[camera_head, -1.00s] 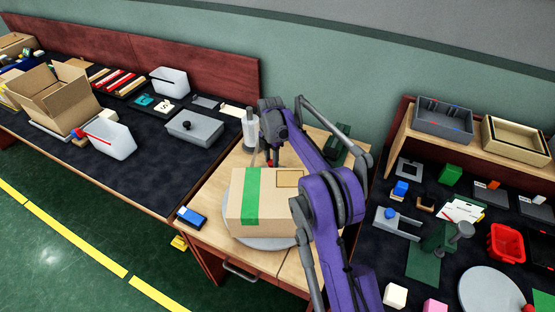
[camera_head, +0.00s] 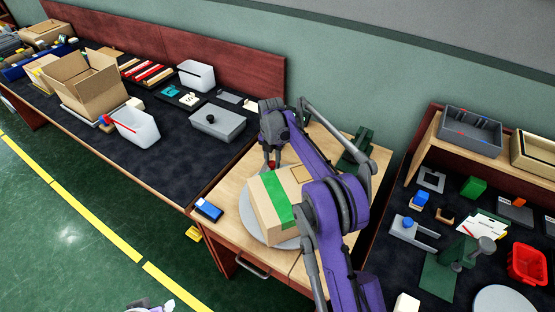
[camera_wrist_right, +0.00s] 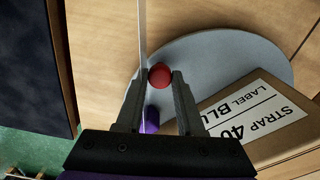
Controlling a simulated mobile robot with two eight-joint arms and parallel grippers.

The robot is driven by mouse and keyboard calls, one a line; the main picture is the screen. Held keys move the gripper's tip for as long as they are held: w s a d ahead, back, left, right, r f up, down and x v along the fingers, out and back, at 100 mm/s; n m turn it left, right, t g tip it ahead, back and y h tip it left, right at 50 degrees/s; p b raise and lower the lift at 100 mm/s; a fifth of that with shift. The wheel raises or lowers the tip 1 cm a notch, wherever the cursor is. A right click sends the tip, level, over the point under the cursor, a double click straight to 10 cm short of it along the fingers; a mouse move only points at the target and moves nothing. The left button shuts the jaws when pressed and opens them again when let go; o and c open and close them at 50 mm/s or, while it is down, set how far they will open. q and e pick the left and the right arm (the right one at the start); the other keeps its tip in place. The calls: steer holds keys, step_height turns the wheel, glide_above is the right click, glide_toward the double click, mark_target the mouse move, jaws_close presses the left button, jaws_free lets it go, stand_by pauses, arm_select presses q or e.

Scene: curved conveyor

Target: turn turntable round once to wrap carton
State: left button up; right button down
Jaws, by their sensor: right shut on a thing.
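The grey round turntable (camera_head: 251,222) lies on the wooden table, with the brown carton (camera_head: 264,215) standing on it. A green band (camera_head: 277,195) runs across the carton, now slanted in the head view. In the right wrist view the turntable (camera_wrist_right: 225,62) and the carton's printed label (camera_wrist_right: 252,117) show. My right gripper (camera_wrist_right: 157,88) is shut on a red knob (camera_wrist_right: 160,74) at the turntable's edge; the right gripper also shows in the head view (camera_head: 271,160), beyond the carton. My purple right arm covers the carton's right side.
A blue box (camera_head: 208,209) lies at the table's left front corner. The left bench holds an open carton (camera_head: 88,85), a white bin (camera_head: 137,128) and a grey box (camera_head: 217,121). The right bench holds a red bin (camera_head: 527,262) and a green stand (camera_head: 440,275).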

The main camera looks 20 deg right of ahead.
steer(key=shift+a+n, duration=0.6)
steer(key=shift+a, duration=0.2)
steer(key=shift+s+a, duration=0.1)
steer(key=c, duration=0.5)
jaws_free()
steer(key=shift+c, duration=0.2)
step_height(320, 180, up, 11)
steer(key=shift+p, duration=0.3)
steer(key=shift+f, duration=0.1)
